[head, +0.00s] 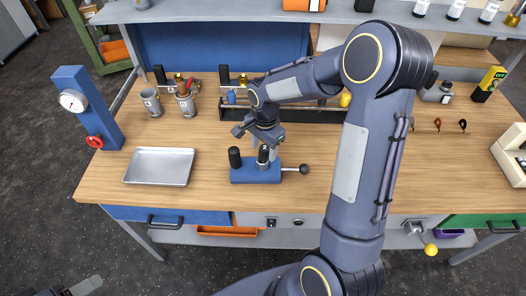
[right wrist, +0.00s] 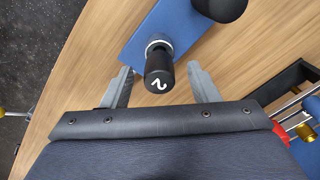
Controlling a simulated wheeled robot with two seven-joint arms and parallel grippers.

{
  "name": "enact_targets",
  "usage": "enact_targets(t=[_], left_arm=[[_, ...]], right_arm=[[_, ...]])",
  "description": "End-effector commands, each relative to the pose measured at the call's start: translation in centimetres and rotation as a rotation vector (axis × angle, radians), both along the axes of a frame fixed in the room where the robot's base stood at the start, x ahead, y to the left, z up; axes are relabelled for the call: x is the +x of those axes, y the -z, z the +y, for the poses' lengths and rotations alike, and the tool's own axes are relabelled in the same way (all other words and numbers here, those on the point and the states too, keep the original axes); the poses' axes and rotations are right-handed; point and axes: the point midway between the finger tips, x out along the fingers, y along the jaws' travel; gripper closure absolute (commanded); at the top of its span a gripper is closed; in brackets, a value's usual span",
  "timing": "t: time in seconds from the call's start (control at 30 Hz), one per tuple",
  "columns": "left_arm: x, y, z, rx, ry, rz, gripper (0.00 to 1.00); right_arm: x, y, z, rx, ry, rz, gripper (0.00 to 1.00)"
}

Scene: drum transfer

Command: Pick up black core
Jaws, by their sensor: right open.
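The black core (right wrist: 158,75), a dark cylinder with a white 2 on its end, stands in a silver collar on the blue fixture (head: 255,174). In the head view the core (head: 263,153) is partly covered by my right gripper (head: 264,141), which is above it. In the right wrist view my right gripper (right wrist: 162,82) is open, with one finger on each side of the core and gaps showing between. A second black knob (head: 234,157) stands left of it on the fixture. Part of my left gripper (head: 86,286) shows at the bottom left edge; its jaws cannot be made out.
A lever with a dark ball (head: 304,169) sticks out right of the fixture. An empty metal tray (head: 128,180) lies to the left. A blue gauge post (head: 88,110) is at the left edge.

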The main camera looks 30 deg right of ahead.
Motion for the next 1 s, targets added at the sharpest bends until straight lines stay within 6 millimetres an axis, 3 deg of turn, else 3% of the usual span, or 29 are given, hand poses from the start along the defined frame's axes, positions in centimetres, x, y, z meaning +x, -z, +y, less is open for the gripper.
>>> enact_targets(t=[0.27,0.67,1.0], left_arm=[[0.0,-0.03,0.0,0.0,0.0,0.0,0.44],[0.0,-0.03,0.0,0.0,0.0,0.0,0.44],[0.0,0.0,0.0,0.0,0.0,0.0,0.44]], right_arm=[[0.0,0.46,0.0,0.0,-0.001,-0.001,0.46],[0.0,0.42,0.0,0.0,-0.001,-0.001,0.96],[0.05,-0.04,-0.01,0.0,-0.001,-0.002,0.96]])
